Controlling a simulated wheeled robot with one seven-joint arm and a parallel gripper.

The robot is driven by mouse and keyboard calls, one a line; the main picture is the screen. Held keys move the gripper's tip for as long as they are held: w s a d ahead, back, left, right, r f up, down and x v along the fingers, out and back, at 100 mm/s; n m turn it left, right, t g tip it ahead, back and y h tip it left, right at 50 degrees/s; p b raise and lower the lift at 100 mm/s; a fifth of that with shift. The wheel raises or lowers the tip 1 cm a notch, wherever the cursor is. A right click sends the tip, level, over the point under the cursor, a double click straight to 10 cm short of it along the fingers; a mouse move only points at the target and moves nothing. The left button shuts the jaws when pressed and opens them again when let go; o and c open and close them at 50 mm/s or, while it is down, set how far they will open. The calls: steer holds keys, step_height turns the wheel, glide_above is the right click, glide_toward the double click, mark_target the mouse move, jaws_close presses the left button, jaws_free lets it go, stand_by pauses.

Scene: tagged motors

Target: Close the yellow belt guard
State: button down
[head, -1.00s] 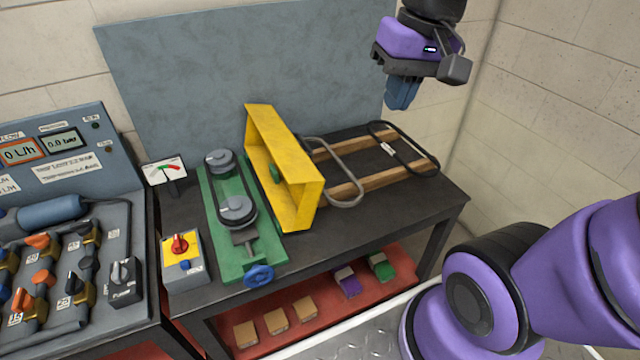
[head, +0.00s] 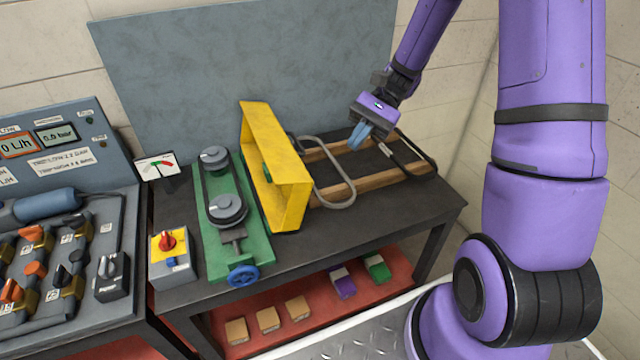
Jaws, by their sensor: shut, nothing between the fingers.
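The yellow belt guard (head: 275,160) stands swung open on its long side, along the right edge of the green belt-drive base (head: 258,248). Its hollow side faces right, and a green knob shows by its left face. The two grey pulleys (head: 227,208) and the belt on the base are uncovered. My gripper (head: 357,138) is shut and empty. It hangs over the right part of the bench, right of the guard and apart from it, with its blue fingers pointing down and left.
A wooden rack (head: 345,190) with a grey looped belt (head: 335,203) and a black one lies right of the guard, under my gripper. A red-knobbed switch box (head: 172,256) and a small gauge (head: 157,166) stand left of the base. A grey backboard (head: 230,70) rises behind.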

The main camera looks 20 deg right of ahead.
steer(key=w+d+f+m+t+y, duration=0.25)
steer(key=f+m+y, duration=0.25)
steer(key=f, duration=0.4)
steer(key=w+d+f+m+t+y, duration=0.1)
steer(key=w+f+m+t+y, duration=0.15)
steer(key=f+m+y, duration=0.4)
steer(key=a+n+h, duration=0.1)
steer(key=a+n, duration=0.1)
steer(key=a, duration=0.7)
steer(key=shift+a+r+t+h, duration=0.35)
steer(key=shift+a+r+t, duration=0.05)
steer(key=shift+a+r, duration=0.1)
steer(key=shift+r, duration=0.05)
